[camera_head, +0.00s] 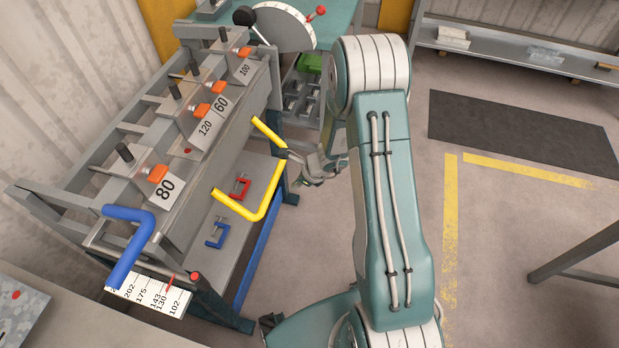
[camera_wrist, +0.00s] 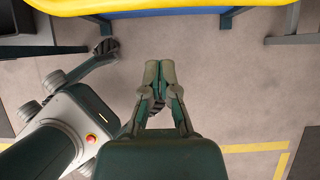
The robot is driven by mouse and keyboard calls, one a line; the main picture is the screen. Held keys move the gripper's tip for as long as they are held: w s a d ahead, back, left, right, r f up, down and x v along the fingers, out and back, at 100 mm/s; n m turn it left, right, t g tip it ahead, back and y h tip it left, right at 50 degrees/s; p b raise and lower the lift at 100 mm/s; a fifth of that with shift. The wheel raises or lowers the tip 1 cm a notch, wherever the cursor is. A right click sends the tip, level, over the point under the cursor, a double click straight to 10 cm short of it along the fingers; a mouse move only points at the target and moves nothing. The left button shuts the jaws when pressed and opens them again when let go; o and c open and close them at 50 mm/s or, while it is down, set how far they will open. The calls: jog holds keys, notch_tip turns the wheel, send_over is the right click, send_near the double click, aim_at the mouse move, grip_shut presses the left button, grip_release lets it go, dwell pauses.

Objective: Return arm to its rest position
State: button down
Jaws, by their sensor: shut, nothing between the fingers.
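My arm stands at the middle of the head view. My gripper (camera_head: 318,172) is small there, to the right of the yellow bent handle (camera_head: 262,207) of the panel bender, and partly hidden by my own arm. In the wrist view my gripper (camera_wrist: 159,68) points toward the top of the picture, its fingers together and empty, over bare floor. A yellow bar (camera_wrist: 160,6) crosses the top edge of that view, beyond the fingertips. I cannot tell how close the gripper is to the handle.
The panel bender (camera_head: 190,130) with numbered segments fills the left side. A blue handle (camera_head: 132,240) sticks out at its front. Red (camera_head: 240,188) and blue (camera_head: 217,233) clamps lie on its lower shelf. A dark mat (camera_head: 520,130) and open floor lie at right.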

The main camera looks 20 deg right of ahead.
jog(key=v, duration=0.6)
jog(key=shift+s, duration=0.25)
jog(key=shift+d+r, duration=0.1)
jog(key=shift+r, duration=0.05)
jog(key=s+a+r+n, duration=0.35)
jog(key=r+n, duration=0.35)
jog(key=r, duration=0.3)
jog(key=s+a+r+n, duration=0.2)
jog(key=s+r+n, duration=0.2)
jog(key=r+n, duration=0.5)
jog(key=s+d+r+n+t+h, duration=0.1)
jog(key=s+r+n+t+h, duration=0.1)
jog(key=s+r+n+h, duration=0.3)
jog(key=s+r+n, duration=0.4)
jog(key=s+r, duration=0.3)
jog(key=s, duration=0.2)
jog(key=shift+s+d+r, duration=0.3)
jog(key=shift+s+d, duration=0.05)
jog(key=shift+d, duration=0.05)
